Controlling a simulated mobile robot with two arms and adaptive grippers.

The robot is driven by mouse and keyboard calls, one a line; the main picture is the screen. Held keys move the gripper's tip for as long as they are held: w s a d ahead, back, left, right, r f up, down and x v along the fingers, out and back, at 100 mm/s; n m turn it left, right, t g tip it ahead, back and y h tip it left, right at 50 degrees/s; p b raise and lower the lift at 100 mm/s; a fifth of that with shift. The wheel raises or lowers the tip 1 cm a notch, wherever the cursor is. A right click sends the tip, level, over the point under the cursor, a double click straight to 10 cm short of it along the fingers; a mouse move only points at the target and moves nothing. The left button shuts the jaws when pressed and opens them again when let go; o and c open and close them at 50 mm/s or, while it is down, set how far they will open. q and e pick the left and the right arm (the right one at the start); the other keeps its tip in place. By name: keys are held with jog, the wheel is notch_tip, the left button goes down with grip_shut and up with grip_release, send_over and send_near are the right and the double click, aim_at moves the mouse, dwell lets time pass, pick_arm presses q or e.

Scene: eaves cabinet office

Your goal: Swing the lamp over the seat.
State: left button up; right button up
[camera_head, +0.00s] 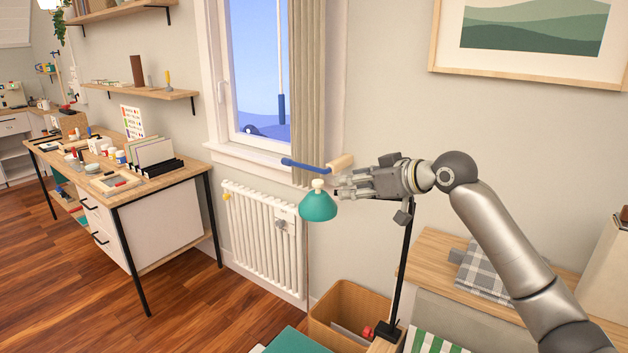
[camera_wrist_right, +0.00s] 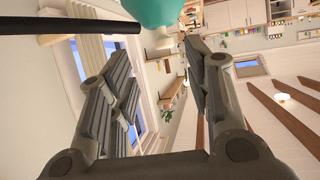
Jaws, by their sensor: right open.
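In the right wrist view the shade (camera_wrist_right: 152,10) is at the top edge, just beyond the open fingers (camera_wrist_right: 158,58). My left gripper is out of view.
A cardboard box (camera_head: 322,334) stands left of the post. A white radiator (camera_head: 262,245) is under the window. A wooden ledge (camera_head: 425,258) carries a grey checked cloth (camera_head: 487,268). A cluttered desk (camera_head: 165,190) stands left.

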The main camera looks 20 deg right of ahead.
aim_at(320, 182)
jog(key=p+x, duration=0.1)
jog(key=x, duration=0.2)
jog(key=r+p+x, duration=0.1)
jog(key=x, duration=0.2)
jog(key=p+x, duration=0.1)
jog(key=x, duration=0.3)
jog(key=shift+w+a+r, duration=0.15)
jog(key=shift+w+a, duration=0.1)
jog(key=shift+a, duration=0.15)
grip_shut()
